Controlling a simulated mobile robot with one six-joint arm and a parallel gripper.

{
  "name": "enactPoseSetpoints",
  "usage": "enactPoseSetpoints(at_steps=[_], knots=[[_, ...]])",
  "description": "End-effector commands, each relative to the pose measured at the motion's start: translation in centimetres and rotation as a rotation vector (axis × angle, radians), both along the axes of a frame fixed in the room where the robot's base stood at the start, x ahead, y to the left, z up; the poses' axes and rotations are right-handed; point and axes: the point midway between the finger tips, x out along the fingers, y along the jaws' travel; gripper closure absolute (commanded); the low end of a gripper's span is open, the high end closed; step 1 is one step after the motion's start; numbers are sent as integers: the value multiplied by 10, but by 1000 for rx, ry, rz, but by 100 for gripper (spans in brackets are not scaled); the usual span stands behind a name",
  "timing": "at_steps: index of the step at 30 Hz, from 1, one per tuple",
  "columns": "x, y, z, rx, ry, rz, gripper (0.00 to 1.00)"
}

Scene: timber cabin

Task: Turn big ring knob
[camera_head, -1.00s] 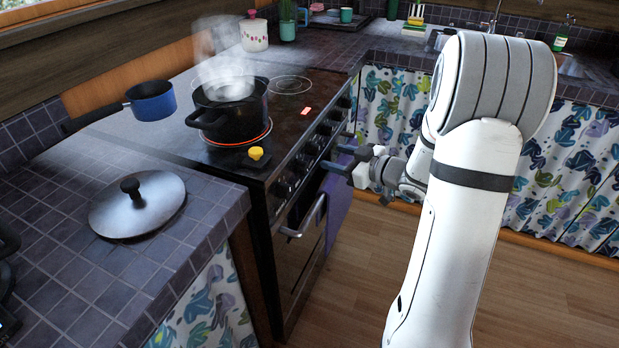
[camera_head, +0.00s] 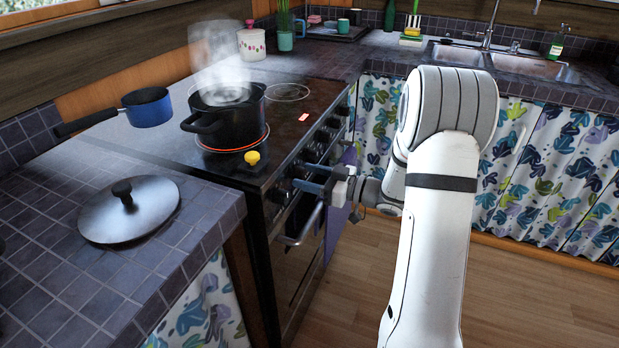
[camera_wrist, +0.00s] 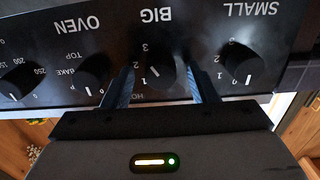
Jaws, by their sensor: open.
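The big ring knob (camera_wrist: 160,70) is a black dial under the upside-down label BIG in the wrist view. My gripper (camera_wrist: 163,82) is open, with one finger on each side of this knob. Whether the fingers touch it cannot be told. The knob's white mark lies near the 1. In the head view my gripper (camera_head: 305,177) is at the front panel of the black stove (camera_head: 275,135). A dark pot (camera_head: 228,122) steams on a glowing red ring.
The SMALL knob (camera_wrist: 240,62) and an OVEN knob (camera_wrist: 95,72) flank the big knob closely. An oven handle (camera_head: 300,225) sticks out below the panel, with a purple cloth (camera_head: 338,200) hanging there. A pot lid (camera_head: 128,210) and blue pan (camera_head: 148,107) rest on the left.

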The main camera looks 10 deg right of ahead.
Motion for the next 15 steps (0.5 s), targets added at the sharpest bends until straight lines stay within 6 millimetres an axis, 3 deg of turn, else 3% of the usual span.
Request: enactPoseSetpoints(at_steps=[7,15], knots=[[1,0,0,0,0,-1,48],[0,0,0,0,0,-1,70]])
